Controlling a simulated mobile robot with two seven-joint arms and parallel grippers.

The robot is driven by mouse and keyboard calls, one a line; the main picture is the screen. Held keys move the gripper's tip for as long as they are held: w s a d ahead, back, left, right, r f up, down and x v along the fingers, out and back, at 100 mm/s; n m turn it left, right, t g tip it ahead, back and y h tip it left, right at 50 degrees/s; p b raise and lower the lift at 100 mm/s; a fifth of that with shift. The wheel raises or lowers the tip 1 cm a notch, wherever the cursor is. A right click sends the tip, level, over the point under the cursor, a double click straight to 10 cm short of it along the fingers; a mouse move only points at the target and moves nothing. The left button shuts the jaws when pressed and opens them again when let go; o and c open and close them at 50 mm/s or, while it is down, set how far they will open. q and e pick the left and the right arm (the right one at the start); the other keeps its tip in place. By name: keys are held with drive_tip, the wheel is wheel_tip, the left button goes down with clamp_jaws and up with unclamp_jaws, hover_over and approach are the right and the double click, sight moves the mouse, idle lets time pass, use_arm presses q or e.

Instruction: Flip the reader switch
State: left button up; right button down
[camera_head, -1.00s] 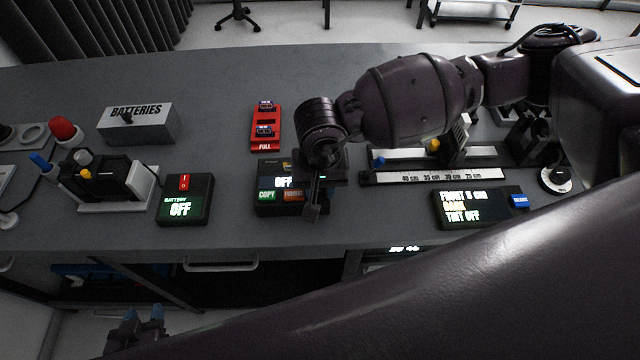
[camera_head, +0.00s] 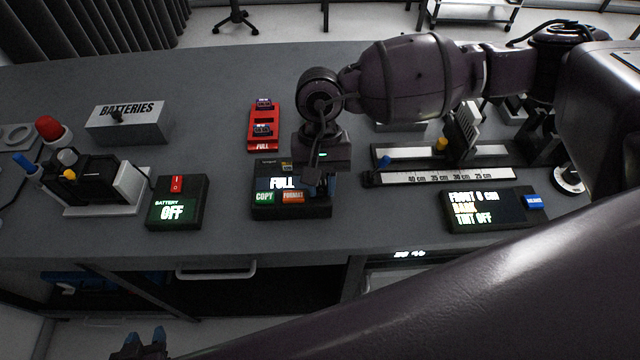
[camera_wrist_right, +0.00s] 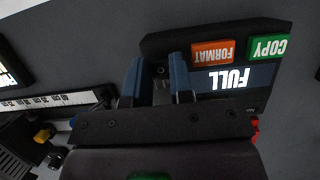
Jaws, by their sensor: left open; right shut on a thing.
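The reader (camera_head: 264,211) is a dark box on the table with a green COPY button (camera_head: 265,197), an orange FORMAT button (camera_head: 293,197) and a screen (camera_head: 282,183) reading FULL. In the right wrist view the reader (camera_wrist_right: 160,45) appears upside down. My right gripper (camera_head: 320,186) is low at the reader's right side, its blue fingers (camera_wrist_right: 158,75) on either side of the small dark reader switch, which they mostly hide. My right gripper is shut on it. My left gripper (camera_head: 139,345) is open and empty, low at the bottom left, below the table edge.
A battery box (camera_head: 178,214) reading OFF with a red switch (camera_head: 177,184) stands left of the reader. A red card holder (camera_head: 264,129) marked FULL is behind it. A ruler rail (camera_head: 440,178) and a display box (camera_head: 488,211) are to the right. A BATTERIES box (camera_head: 128,124) is at left.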

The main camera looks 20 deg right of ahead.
drive_tip(key=c, duration=1.3)
unclamp_jaws()
use_arm(q)
drive_tip(key=shift+w+r, duration=0.15)
use_arm(e)
drive_tip(key=shift+w+r, duration=0.1)
drive_tip(key=shift+r, duration=0.15)
use_arm(q)
drive_tip(key=shift+w, duration=0.25)
use_arm(e)
drive_tip(key=v, duration=1)
drive_tip(key=shift+w+r, duration=0.15)
drive_tip(key=shift+w, duration=0.05)
use_arm(q)
drive_tip(key=shift+s, duration=0.3)
drive_tip(key=shift+s+f, duration=0.1)
drive_tip(key=shift+f, duration=0.1)
use_arm(e)
drive_tip(key=shift+s, duration=0.1)
